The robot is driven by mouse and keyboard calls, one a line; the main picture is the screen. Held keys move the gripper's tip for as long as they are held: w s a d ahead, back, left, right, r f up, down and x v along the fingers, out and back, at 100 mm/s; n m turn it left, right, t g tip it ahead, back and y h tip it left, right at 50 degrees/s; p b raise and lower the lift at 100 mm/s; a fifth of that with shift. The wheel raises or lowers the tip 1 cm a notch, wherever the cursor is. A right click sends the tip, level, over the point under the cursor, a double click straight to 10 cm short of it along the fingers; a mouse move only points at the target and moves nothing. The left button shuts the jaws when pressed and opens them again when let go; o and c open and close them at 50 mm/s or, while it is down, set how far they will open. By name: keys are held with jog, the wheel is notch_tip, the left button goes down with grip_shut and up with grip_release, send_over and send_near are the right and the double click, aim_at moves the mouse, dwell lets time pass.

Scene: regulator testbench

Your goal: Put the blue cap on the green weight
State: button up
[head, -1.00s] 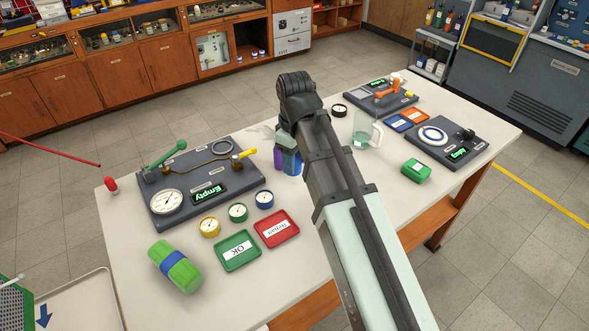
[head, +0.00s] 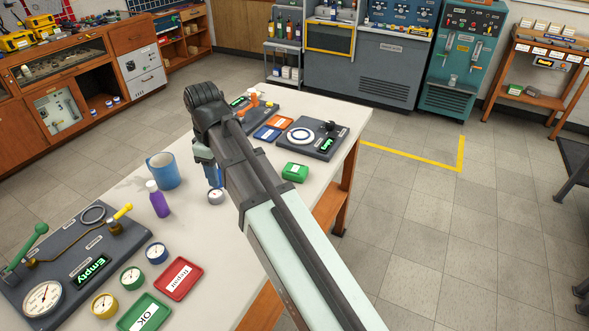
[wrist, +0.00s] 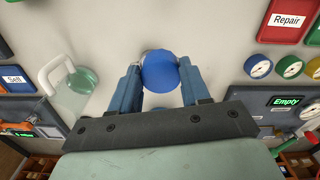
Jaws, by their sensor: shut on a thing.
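My gripper (wrist: 160,80) is shut on the blue cap (wrist: 158,70), a round blue piece between the two blue fingertips in the wrist view. In the head view my gripper (head: 212,174) hangs above the bench, and the arm partly hides it and the cap. A small green block (head: 295,172), which may be the green weight, sits on the bench right of the arm, apart from my gripper. Its label cannot be read.
A glass mug (wrist: 80,80) is near my gripper. Red (head: 179,278) and green trays (head: 145,314) lie at the front. Dark test boards stand at both ends.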

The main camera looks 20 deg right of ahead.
aim_at(297, 169)
jog(key=w+d+r+m, duration=0.15)
jog(key=w+d, duration=0.25)
jog(key=d, duration=0.8)
jog(key=w+d+r+m, duration=0.1)
jog(key=w+d+r, duration=0.15)
jog(key=d, duration=0.95)
jog(key=shift+w+a+f+n, duration=0.15)
jog(key=shift+f+n, duration=0.4)
jog(key=shift+f, duration=1.25)
jog(key=shift+w+f+n, duration=0.2)
jog(key=shift+f+n, duration=0.35)
jog(key=shift+f, duration=1.3)
jog(key=shift+w+a+f+n, duration=0.15)
jog(key=shift+f+n, duration=0.4)
jog(key=shift+f, duration=1.25)
jog(key=shift+f, duration=0.1)
jog(key=o, duration=1)
notch_tip(297, 169, up, 12)
jog(key=shift+r, duration=0.15)
